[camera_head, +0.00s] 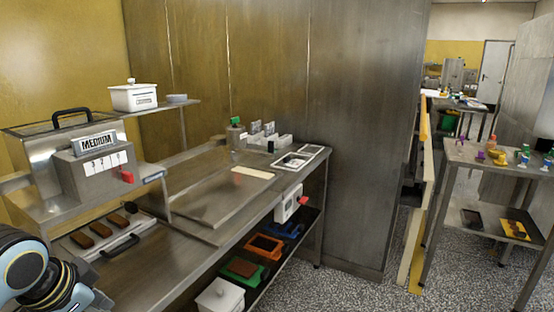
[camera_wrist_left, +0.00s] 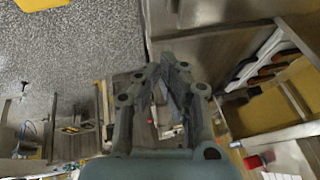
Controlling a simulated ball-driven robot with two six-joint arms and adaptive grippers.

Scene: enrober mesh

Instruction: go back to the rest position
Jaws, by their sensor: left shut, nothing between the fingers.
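My left gripper (camera_wrist_left: 165,72) shows in the left wrist view, with its fingers shut together and nothing between them. In the head view only a dark and pale blue part of my left arm shows at the lower left corner; the gripper itself is out of that picture. My right gripper is in neither view. The steel enrober (camera_head: 75,165) with a "MEDIUM" sign stands on the bench at the left. Brown bars (camera_head: 92,237) lie on a tray low in front of it.
The steel bench (camera_head: 215,205) runs to the right past the enrober, with a white pot (camera_head: 134,97) on a shelf above. Coloured trays (camera_head: 264,246) and a white bin (camera_head: 220,297) are below. A side table (camera_head: 480,158) with bottles stands right. Speckled floor (camera_head: 350,290) lies between.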

